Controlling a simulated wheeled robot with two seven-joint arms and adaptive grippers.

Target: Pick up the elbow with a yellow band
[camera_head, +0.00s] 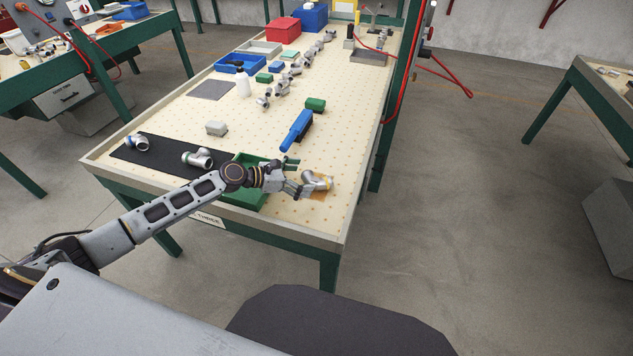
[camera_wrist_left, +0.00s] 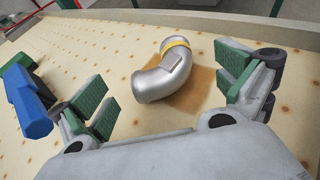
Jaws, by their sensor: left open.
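The elbow with a yellow band (camera_head: 318,181) lies on the table near its front right corner, on a brown patch (camera_head: 318,194). In the left wrist view the silver elbow (camera_wrist_left: 160,80) lies ahead of my gripper, with the yellow band (camera_wrist_left: 176,42) at its far end. My left gripper (camera_head: 297,178) is open beside the elbow. In the wrist view its green-padded fingers (camera_wrist_left: 165,92) stand wide apart, one on each side of the elbow, with no contact visible. My right gripper is not in view.
A green tray (camera_head: 250,203) lies under my left forearm. A blue tool (camera_head: 297,131) lies behind the gripper and shows at left in the wrist view (camera_wrist_left: 27,100). A black mat (camera_head: 165,161) with fittings is at the left.

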